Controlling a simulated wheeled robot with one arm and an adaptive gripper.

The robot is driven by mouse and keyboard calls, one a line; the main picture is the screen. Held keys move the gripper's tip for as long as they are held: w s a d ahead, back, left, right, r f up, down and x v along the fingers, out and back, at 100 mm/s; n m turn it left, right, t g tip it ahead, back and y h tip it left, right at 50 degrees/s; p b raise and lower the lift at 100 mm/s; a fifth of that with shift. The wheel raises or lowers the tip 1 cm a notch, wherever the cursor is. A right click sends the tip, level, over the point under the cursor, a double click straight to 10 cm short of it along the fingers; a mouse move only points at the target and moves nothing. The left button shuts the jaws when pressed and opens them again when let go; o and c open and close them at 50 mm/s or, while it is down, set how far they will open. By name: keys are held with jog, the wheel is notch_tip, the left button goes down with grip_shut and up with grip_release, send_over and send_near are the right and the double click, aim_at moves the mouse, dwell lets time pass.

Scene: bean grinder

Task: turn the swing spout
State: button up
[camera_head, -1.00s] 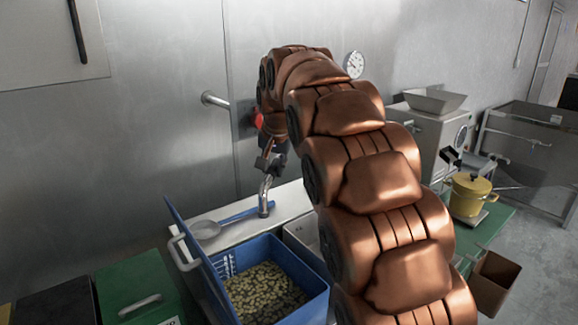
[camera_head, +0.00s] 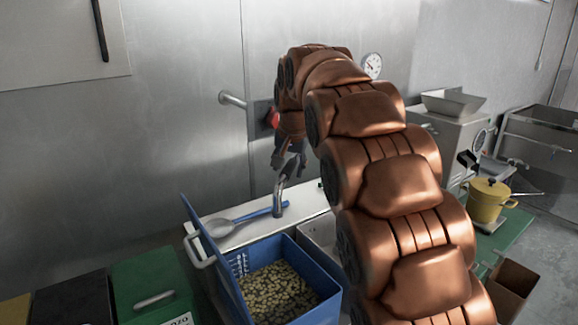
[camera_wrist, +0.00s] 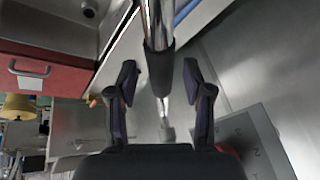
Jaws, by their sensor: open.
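The swing spout (camera_head: 280,192) is a bent metal pipe standing on the white counter, behind the blue bin. In the wrist view the spout (camera_wrist: 159,62), with a dark sleeve on its tube, runs between the two fingers, with a visible gap on each side. My gripper (camera_head: 290,166) is at the spout's upper end in the head view, pointing down. In the wrist view my gripper (camera_wrist: 160,78) is open with nothing held; its fingers stand either side of the sleeve. Whether a finger touches the spout is hard to tell.
A blue bin (camera_head: 320,284) of beans with a raised lid stands in front of the counter (camera_head: 240,236). A spoon with a blue handle (camera_head: 238,219) lies left of the spout. A yellow pot (camera_head: 487,202) stands at the right. A metal wall rises behind.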

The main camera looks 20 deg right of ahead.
jog(key=v, duration=1.1)
jog(key=shift+s+r, duration=0.2)
jog(key=shift+r, duration=0.15)
jog(key=shift+s, duration=0.1)
jog(key=s+a+f+n+g, duration=0.1)
jog(key=s+f+n+g, duration=0.1)
jog(key=s+f, duration=0.7)
jog(key=s+a+f+n+g, duration=0.2)
jog(key=s+f, duration=0.8)
jog(key=s, duration=0.7)
jog(key=s+a+f+n+g, duration=0.1)
jog(key=s+f+n+g, duration=0.1)
jog(key=s+f, duration=0.8)
jog(key=s+n, duration=0.1)
jog(key=s, duration=0.3)
jog(key=shift+a+g+y, duration=0.2)
jog(key=shift+g+y, duration=0.1)
jog(key=shift+g, duration=0.1)
jog(key=shift+f, duration=0.15)
jog(key=shift+c, duration=0.4)
